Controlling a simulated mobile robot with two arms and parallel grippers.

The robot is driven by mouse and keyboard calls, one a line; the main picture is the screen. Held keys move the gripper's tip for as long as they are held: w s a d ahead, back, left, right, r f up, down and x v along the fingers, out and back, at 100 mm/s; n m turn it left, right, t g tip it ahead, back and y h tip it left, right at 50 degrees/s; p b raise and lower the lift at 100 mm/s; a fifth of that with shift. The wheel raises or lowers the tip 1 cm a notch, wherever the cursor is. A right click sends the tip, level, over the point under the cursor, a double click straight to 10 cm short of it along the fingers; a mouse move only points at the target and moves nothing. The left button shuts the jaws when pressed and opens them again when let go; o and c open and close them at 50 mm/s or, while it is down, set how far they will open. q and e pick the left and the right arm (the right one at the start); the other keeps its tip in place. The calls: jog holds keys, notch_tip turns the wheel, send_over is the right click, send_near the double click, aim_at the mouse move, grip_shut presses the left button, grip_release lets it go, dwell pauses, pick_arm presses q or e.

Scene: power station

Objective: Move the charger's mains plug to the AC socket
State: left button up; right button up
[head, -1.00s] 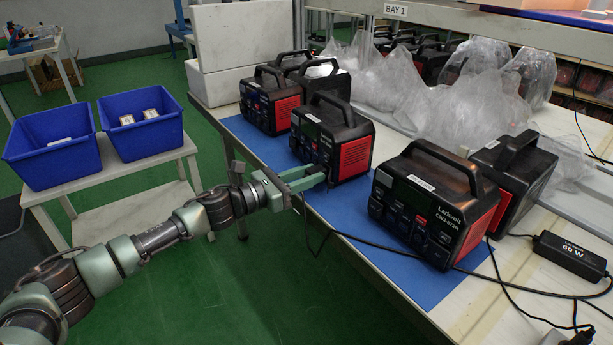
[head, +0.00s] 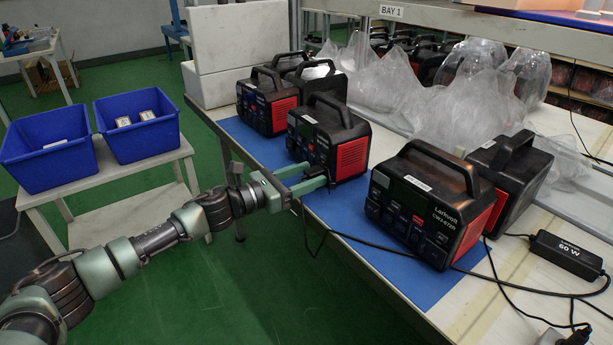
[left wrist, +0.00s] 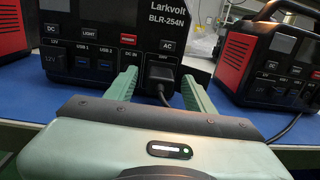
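The charger's black mains plug (left wrist: 160,80) sits at the AC socket, under the AC label, on the front of the Larkvolt BLR-254N power station (left wrist: 95,25). Its cable drops from the plug behind my gripper. My left gripper (left wrist: 158,92) has its two green fingers on either side of the plug, with a visible gap at each side. In the head view the left gripper (head: 320,172) reaches the front of the middle power station (head: 350,155). The charger brick (head: 567,255), marked 60 W, lies at the right of the table. My right gripper is not seen.
The Larkvolt CWJ-672R power station (head: 425,215) stands nearer on the blue mat (head: 350,215), with the charger cable (head: 350,240) passing in front. Other power stations (head: 268,105) stand behind. Clear plastic bags (head: 440,105) lie at the back. Blue bins (head: 140,130) stand left.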

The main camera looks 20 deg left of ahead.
pick_arm(q)
jog(key=v, duration=0.7)
jog(key=shift+s+a, duration=0.25)
jog(key=shift+s, duration=0.05)
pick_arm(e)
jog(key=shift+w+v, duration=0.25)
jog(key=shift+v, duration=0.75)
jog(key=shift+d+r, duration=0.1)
